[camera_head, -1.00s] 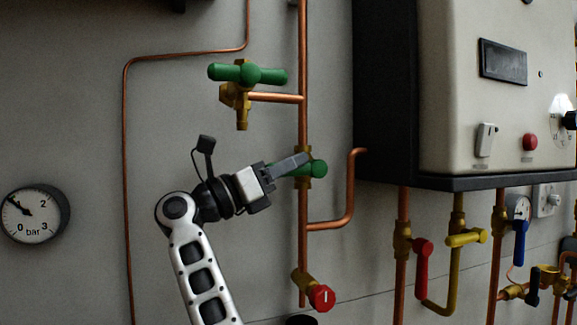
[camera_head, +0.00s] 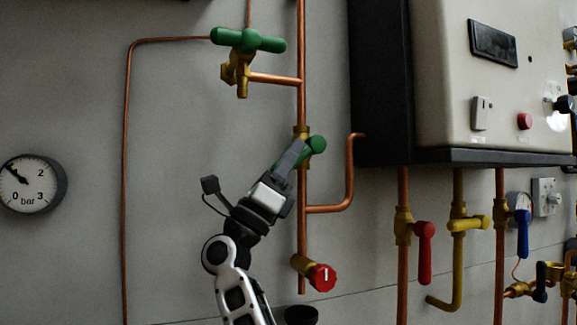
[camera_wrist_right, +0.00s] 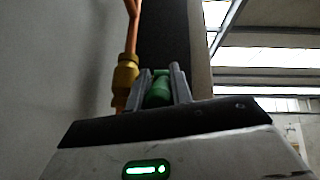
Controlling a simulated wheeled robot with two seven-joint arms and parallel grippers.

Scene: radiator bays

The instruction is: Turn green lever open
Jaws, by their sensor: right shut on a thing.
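The green lever (camera_head: 317,144) is on a brass valve on the vertical copper pipe in the middle of the head view. My right gripper (camera_head: 294,154) comes up from below and is shut on the lever, which slants down to the left from its round end. In the right wrist view the green lever (camera_wrist_right: 158,89) sits between my two grey fingers (camera_wrist_right: 163,88), beside the brass valve body (camera_wrist_right: 124,78). The fingers hide part of the lever in both views. My left gripper is not in view.
A red knob (camera_head: 321,277) is below on the same pipe. A gauge (camera_head: 33,186) hangs left.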

